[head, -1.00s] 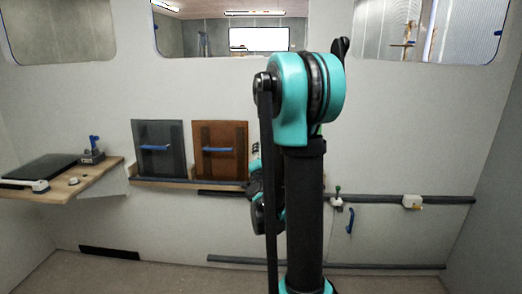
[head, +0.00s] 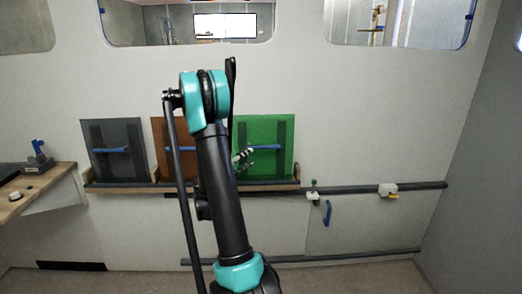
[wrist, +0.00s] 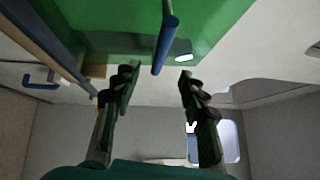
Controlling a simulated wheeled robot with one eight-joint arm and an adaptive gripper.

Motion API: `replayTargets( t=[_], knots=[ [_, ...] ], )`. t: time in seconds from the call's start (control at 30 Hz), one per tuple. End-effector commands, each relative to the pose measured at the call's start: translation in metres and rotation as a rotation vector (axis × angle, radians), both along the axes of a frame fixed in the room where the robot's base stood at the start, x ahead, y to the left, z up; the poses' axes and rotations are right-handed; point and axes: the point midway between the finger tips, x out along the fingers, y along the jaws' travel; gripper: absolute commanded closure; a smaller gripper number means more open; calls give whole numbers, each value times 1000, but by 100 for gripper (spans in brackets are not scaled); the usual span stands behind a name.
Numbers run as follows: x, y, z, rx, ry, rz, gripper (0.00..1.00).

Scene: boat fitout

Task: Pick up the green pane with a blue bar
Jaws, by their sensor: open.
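The green pane (head: 280,133) stands upright in the wooden rack on the wall, at the rack's right end. Its blue bar (head: 264,147) runs level across its middle. In the wrist view the green pane (wrist: 225,15) fills the top, and the blue bar (wrist: 165,45) points down between and just beyond my fingertips. My gripper (wrist: 157,77) is open and empty, with the bar apart from both fingers. In the head view my gripper (head: 243,157) shows in front of the pane's left part, near the bar's left end; my arm hides part of it.
An orange-brown pane (head: 165,136) and a grey pane (head: 112,132) stand left of the green one in the rack (head: 135,187). A wooden counter (head: 50,184) is at far left. A rail (head: 360,188) and a cabinet door with a blue handle (head: 327,212) lie right.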

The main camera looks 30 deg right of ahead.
Motion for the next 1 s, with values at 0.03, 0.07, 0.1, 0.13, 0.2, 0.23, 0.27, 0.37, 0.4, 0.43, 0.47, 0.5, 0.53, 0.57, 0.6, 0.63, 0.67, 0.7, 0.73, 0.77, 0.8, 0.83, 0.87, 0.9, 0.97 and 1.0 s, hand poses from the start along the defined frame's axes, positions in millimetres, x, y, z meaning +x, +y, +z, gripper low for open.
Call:
replayTargets(
  t=[0.03,0.07,0.1,0.13,0.2,0.23,0.27,0.37,0.4,0.43,0.47,0.5,0.53,0.57,0.6,0.63,0.67,0.7,0.73,0.77,0.8,0.83,0.87,0.9,0.97,1.0],
  knots=[
    [2,-11,1,-1,0,-4,57],
    [4,-17,2,-1,0,-4,57],
    [7,-24,2,-1,0,-3,57],
    [8,-29,3,-1,0,-4,57],
    [12,-39,4,-1,1,-1,57],
    [13,-43,5,-1,1,-2,57],
    [14,-46,5,-1,1,-2,57],
    [17,-52,6,-1,1,1,57],
    [17,-54,6,-1,1,1,57],
    [18,-55,6,-1,1,1,57],
    [18,-56,6,-1,1,1,57],
    [18,-58,6,-1,1,0,57],
    [19,-60,7,-1,1,0,57],
    [19,-62,7,-2,2,0,57],
    [20,-66,7,-2,2,0,57],
    [21,-70,8,-2,2,0,57],
    [22,-74,8,-2,2,0,57],
    [24,-80,9,-1,2,-1,57],
    [25,-84,9,-1,1,-2,57],
    [27,-89,10,-1,2,-1,57],
    [29,-94,10,-1,1,0,57],
    [30,-97,10,-2,0,-1,57],
    [30,-101,11,-2,0,-1,57],
    [31,-103,11,-1,1,0,57],
    [33,-105,11,-1,1,2,57],
    [33,-105,11,-1,1,2,57]
  ],
)
